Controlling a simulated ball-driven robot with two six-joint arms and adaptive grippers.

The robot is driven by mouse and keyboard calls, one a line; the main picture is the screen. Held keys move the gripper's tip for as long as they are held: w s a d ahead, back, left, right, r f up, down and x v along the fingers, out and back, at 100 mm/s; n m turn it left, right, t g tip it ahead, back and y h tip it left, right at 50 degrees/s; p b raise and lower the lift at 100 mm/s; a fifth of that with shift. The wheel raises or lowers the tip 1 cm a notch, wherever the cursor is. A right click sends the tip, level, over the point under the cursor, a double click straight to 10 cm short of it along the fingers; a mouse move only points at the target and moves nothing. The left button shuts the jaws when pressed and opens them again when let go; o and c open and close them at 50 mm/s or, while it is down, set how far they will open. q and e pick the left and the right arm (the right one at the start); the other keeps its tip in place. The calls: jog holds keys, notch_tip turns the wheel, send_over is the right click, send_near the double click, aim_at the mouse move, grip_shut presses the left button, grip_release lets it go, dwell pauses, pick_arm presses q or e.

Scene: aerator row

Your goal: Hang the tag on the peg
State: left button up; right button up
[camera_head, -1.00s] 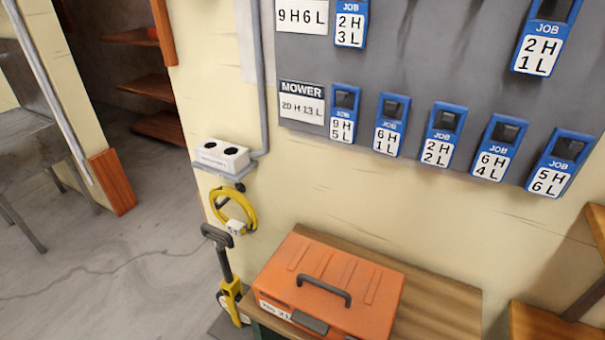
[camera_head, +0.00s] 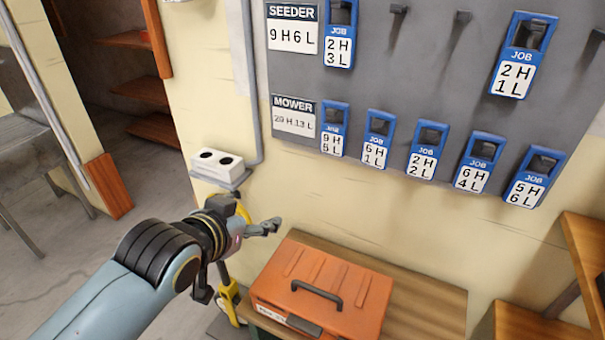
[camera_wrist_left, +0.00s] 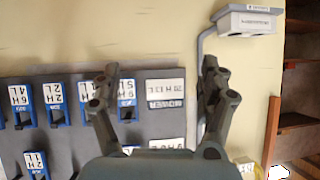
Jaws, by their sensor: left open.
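Blue job tags hang on a grey board (camera_head: 385,60). The lower MOWER row (camera_head: 293,118) holds several tags: 9H 5L (camera_head: 333,145), 6H 1L (camera_head: 375,156), 2H 2L (camera_head: 423,165), 6H 4L (camera_head: 470,178) and 5H 6L (camera_head: 523,190). The upper SEEDER row (camera_head: 292,38) holds 2H 3L (camera_head: 339,50) and 2H 1L (camera_head: 513,78), with bare pegs (camera_head: 397,12) (camera_head: 461,18) between them. My left gripper (camera_head: 268,227) is below the board, apart from it. In the left wrist view its fingers (camera_wrist_left: 159,68) are spread and empty, facing the inverted board. My right gripper is out of view.
An orange toolbox (camera_head: 335,280) sits on a wooden bench (camera_head: 430,300) below the board. A white socket box (camera_head: 217,165) and conduit (camera_head: 250,90) are on the wall at left. Wooden shelving (camera_head: 580,245) stands at right. The wall between board and toolbox is clear.

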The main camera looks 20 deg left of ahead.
pick_arm(q)
jog(key=w+d+r+t, duration=0.2)
jog(key=w+d+t, duration=0.1)
jog(key=w, duration=0.3)
jog(key=t+h+b, duration=0.2)
jog(key=t+b, duration=0.1)
jog(key=b, duration=0.2)
send_near(332, 141)
jog(key=shift+m, duration=0.4)
jog(key=w, duration=0.8)
jog(key=shift+w+d+f, duration=0.1)
jog(key=shift+d+f, duration=0.1)
jog(key=shift+f, duration=0.1)
jog(key=shift+w+r, duration=0.1)
jog(key=shift+w, duration=0.45)
jog(key=c, duration=1.1)
jog(key=shift+o, duration=0.2)
